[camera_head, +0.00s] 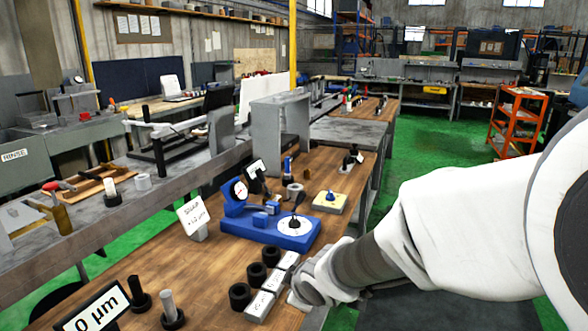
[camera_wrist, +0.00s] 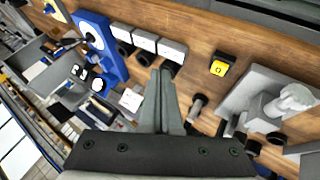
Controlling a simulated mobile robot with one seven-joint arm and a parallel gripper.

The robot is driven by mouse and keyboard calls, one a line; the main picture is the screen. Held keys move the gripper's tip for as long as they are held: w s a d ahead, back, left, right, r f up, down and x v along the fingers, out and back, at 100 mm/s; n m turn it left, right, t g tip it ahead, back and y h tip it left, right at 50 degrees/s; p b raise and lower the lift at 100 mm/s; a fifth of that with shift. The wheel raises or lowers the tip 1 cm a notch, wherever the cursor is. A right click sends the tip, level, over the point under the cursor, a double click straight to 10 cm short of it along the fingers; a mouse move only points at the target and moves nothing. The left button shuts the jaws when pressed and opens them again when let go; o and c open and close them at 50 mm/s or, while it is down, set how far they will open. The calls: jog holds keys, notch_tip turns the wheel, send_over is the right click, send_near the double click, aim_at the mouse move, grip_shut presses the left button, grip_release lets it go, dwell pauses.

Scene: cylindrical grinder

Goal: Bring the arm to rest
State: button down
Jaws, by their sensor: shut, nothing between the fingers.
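My arm reaches in from the right in the head view. Its white sleeve and wrist end above the wooden bench (camera_head: 222,262), by the bench's right edge. My gripper (camera_wrist: 165,75) shows in the wrist view with its fingers together and empty, over the bench. The fingertips appear close to a row of white labelled blocks (camera_wrist: 145,40) with black rings (camera_wrist: 144,58) beside them; I cannot tell whether they touch. In the head view the fingers are hidden by the wrist.
A blue gauge stand (camera_head: 262,232) stands behind the white blocks (camera_head: 260,305). A "0 µm" display (camera_head: 92,310) and dark-based pins (camera_head: 170,310) are at the front. The wrist view shows a yellow button box (camera_wrist: 219,67) and a grey fixture (camera_wrist: 262,95). The green aisle (camera_head: 425,150) is open.

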jog(key=s+d+r+m+g+h+p, duration=0.15)
jog(key=s+d+r+m+h, duration=0.25)
jog(key=s+d+r+m, duration=0.75)
jog(key=s+d+r+m+y+p, duration=0.1)
jog(key=s+d+r+m, duration=0.1)
jog(key=s, duration=0.6)
jog(key=shift+s+d+g, duration=0.15)
jog(key=shift+d+g, duration=0.2)
jog(key=shift+a, duration=0.15)
